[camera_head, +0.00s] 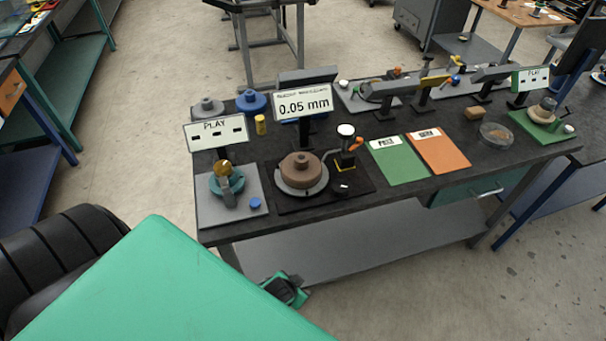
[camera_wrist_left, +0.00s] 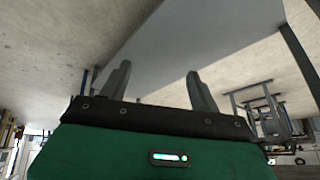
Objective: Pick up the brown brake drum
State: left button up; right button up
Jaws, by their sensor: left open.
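The brown brake drum (camera_head: 301,171) sits upright on a round grey plate of the black measuring stand (camera_head: 345,206), below a display reading 0.05 mm (camera_head: 304,103). A dial-type post (camera_head: 346,148) stands close on its right. My left gripper shows in the left wrist view (camera_wrist_left: 158,70), its two fingers apart and nothing between them. In the head view, a green and black part (camera_head: 285,290), apparently of this gripper, is low in front of the workbench, well below and apart from the drum; its fingers cannot be made out there. My right gripper is not in view.
The dark workbench (camera_head: 395,197) has a lower grey shelf (camera_head: 360,240). Left of the drum is a PLAY fixture (camera_head: 226,182); behind are blue (camera_head: 251,102) and grey (camera_head: 207,106) drums. Green (camera_head: 398,160) and orange (camera_head: 439,150) sheets lie to the right.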

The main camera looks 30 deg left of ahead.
pick_arm(q)
jog(key=w+r+n+t+b, duration=0.1)
jog(key=w+r+t, duration=0.15)
jog(key=r, duration=1.15)
jog(key=w+r+t+b, duration=0.1)
jog(key=w+r+t, duration=0.15)
jog(key=r, duration=1.25)
jog(key=w+d+r+t, duration=0.2)
jog(key=w+r+t, duration=0.4)
jog(key=w+r, duration=0.4)
jog(key=w+d+r+m+h, duration=0.3)
jog(key=d+r+m+h, duration=0.85)
jog(key=r+h, duration=0.3)
jog(key=m+g+y+p, duration=0.2)
jog(key=m+g+y, duration=0.3)
jog(key=g+y, duration=1.05)
send_over(302, 157)
jog(key=shift+g+h, duration=0.7)
jog(key=shift+g, duration=0.05)
notch_tip(302, 157, down, 15)
jog(key=shift+f, duration=0.65)
notch_tip(302, 157, down, 5)
jog(key=p, duration=0.3)
jog(key=shift+s+r, duration=0.1)
jog(key=shift+r, duration=0.1)
jog(key=shift+f, duration=0.4)
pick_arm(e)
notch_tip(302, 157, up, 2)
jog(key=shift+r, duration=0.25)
